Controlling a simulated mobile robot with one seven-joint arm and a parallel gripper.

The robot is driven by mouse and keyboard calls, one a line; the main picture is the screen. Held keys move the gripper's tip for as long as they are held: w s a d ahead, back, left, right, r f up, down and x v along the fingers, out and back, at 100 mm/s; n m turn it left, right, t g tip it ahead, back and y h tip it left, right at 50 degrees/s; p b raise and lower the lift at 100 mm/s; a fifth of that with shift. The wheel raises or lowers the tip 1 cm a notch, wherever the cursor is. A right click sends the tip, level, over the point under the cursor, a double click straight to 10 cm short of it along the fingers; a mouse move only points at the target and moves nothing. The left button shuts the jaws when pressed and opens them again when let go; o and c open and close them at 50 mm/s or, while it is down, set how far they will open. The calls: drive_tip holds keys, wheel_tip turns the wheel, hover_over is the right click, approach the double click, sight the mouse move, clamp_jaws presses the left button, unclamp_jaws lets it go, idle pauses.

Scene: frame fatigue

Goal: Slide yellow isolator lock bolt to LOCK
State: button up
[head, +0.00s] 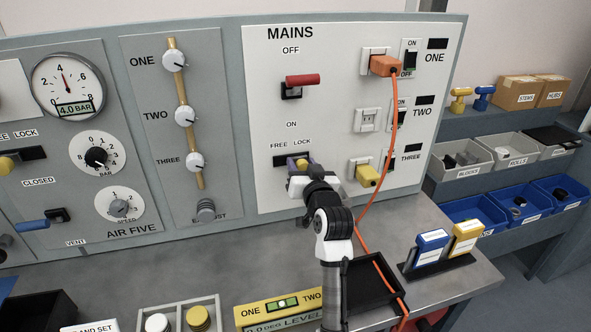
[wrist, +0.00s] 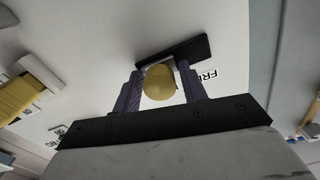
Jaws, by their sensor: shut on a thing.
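The yellow lock bolt (wrist: 160,82) has a round knob and rides in a black slot (head: 280,160) on the MAINS panel. My gripper (head: 298,162) is at the right part of this slot, below the LOCK label (head: 302,141). In the wrist view its two purple fingers (wrist: 158,88) stand on either side of the knob and are shut on it. The bare slot shows on the side of the FREE label (head: 279,146). My gripper hides most of the bolt in the head view.
A red MAINS handle (head: 303,80) is above, at OFF. An orange plug (head: 383,66) trails its cable down beside my arm. A yellow plug (head: 368,175) sits close to the right. Another yellow knob (head: 6,163) is on the left panel. A black tray (head: 372,284) lies on the bench.

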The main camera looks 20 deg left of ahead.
drive_tip(key=o, duration=1.1)
drive_tip(key=shift+w+d, duration=0.15)
drive_tip(key=shift+d, duration=0.15)
drive_tip(key=b+v, duration=0.4)
drive_tip(key=v, duration=0.9)
drive_tip(key=shift+s+d, duration=0.2)
drive_tip(key=shift+s, duration=0.15)
